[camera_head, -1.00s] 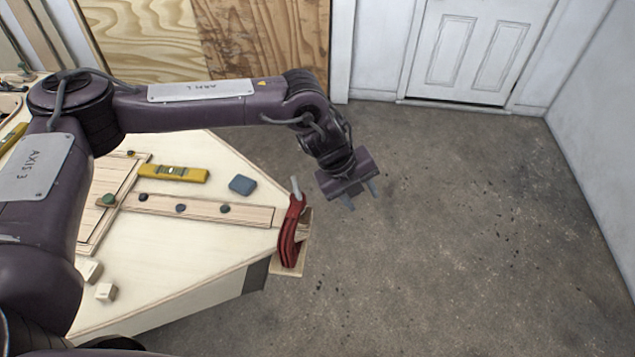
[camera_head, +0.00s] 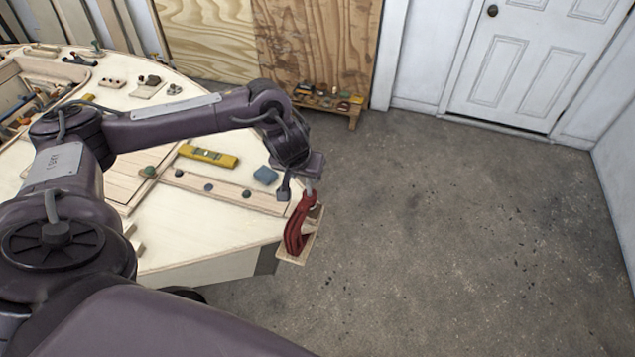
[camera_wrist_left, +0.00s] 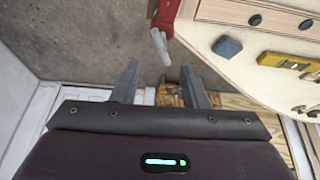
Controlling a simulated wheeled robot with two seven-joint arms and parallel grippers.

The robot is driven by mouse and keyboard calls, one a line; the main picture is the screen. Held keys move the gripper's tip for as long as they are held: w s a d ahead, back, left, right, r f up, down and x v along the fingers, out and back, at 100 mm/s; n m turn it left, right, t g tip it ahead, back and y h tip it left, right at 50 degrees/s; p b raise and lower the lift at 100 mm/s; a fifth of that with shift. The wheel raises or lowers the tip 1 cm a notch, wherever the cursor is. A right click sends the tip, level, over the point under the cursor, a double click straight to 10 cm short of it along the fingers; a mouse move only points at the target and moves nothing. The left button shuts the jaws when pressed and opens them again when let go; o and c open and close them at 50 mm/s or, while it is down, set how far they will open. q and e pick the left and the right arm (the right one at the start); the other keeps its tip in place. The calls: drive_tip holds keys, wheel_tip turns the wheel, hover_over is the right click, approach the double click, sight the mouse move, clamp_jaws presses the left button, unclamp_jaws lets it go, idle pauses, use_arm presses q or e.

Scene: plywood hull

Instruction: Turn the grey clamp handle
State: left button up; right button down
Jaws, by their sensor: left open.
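The red clamp (camera_head: 296,232) sits at the near right corner of the plywood hull top, on a small wooden piece. Its grey handle (camera_head: 309,188) sticks up from the top of the clamp. In the left wrist view the handle (camera_wrist_left: 160,45) hangs from the red clamp body (camera_wrist_left: 166,14), just beyond the fingertips and roughly in line with the gap between them. My left gripper (camera_head: 296,190) is open and empty beside the handle. The left wrist view shows its two fingers (camera_wrist_left: 160,72) spread apart. Contact with the handle cannot be made out. My right gripper is out of view.
A blue block (camera_head: 265,175), a yellow level (camera_head: 208,156) and a wooden strip with dark knobs (camera_head: 225,191) lie on the hull close by. A low pallet with small items (camera_head: 328,102) stands by the plywood sheets. The floor right of the clamp is clear.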

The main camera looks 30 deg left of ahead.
sight(308, 185)
use_arm(q)
drive_tip(key=x, duration=0.8)
drive_tip(key=shift+a+p, duration=0.15)
drive_tip(key=shift+p, duration=0.15)
drive_tip(key=shift+r, duration=0.1)
drive_tip(key=shift+c, duration=0.2)
